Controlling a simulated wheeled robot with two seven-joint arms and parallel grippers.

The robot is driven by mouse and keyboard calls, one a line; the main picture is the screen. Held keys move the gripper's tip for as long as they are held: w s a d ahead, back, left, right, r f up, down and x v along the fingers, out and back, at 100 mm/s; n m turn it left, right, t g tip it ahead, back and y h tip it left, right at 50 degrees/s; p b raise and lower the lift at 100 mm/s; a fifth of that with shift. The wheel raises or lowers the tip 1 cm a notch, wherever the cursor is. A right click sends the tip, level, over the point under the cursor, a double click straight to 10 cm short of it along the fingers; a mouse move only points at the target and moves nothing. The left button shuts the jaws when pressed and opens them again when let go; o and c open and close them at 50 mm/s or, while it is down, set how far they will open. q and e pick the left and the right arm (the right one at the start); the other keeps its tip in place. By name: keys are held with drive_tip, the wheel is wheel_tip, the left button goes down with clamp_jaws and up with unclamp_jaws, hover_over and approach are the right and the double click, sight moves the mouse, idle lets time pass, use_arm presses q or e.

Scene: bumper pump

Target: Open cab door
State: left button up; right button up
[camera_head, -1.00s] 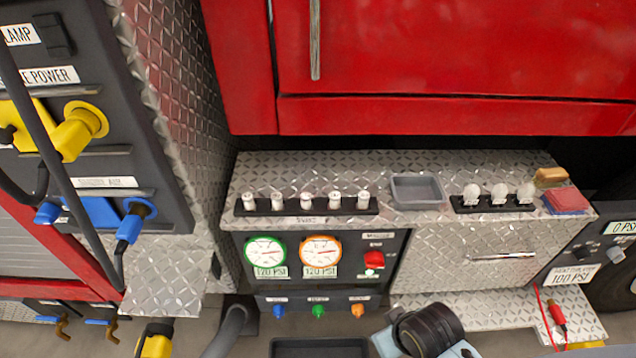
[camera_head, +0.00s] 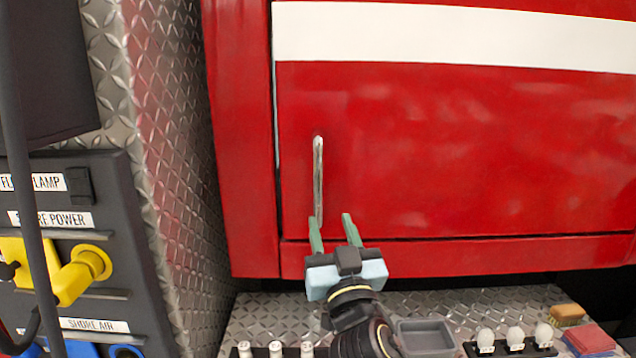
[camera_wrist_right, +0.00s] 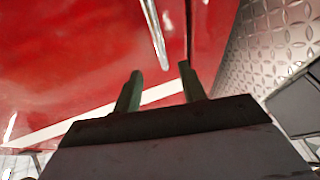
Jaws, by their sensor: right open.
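The red cab door (camera_head: 450,150) with a white stripe is shut, its left edge flush along a dark vertical seam. A vertical metal handle (camera_head: 318,180) is on the door's left part. My right gripper (camera_head: 330,218) is open, just in front of the handle's lower end; its left finger overlaps the handle in the head view. In the right wrist view the handle (camera_wrist_right: 154,35) shows beyond my open fingers (camera_wrist_right: 160,75), between their tips in the picture and not gripped. I cannot tell the exact gap in depth. My left gripper is not in view.
Below the door is a tread-plate ledge (camera_head: 265,305) with a grey tray (camera_head: 425,338), white bulbs (camera_head: 515,337), a tan block (camera_head: 566,313) and a red pad (camera_head: 590,340). On the left stand a tread-plate wall (camera_head: 180,150) and a dark panel with a yellow plug (camera_head: 80,275).

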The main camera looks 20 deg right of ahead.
sight(319, 182)
drive_tip(key=p+x, duration=0.2)
drive_tip(key=x, duration=1)
drive_tip(key=shift+w+p, duration=0.35)
drive_tip(key=shift+w, duration=0.05)
clamp_jaws()
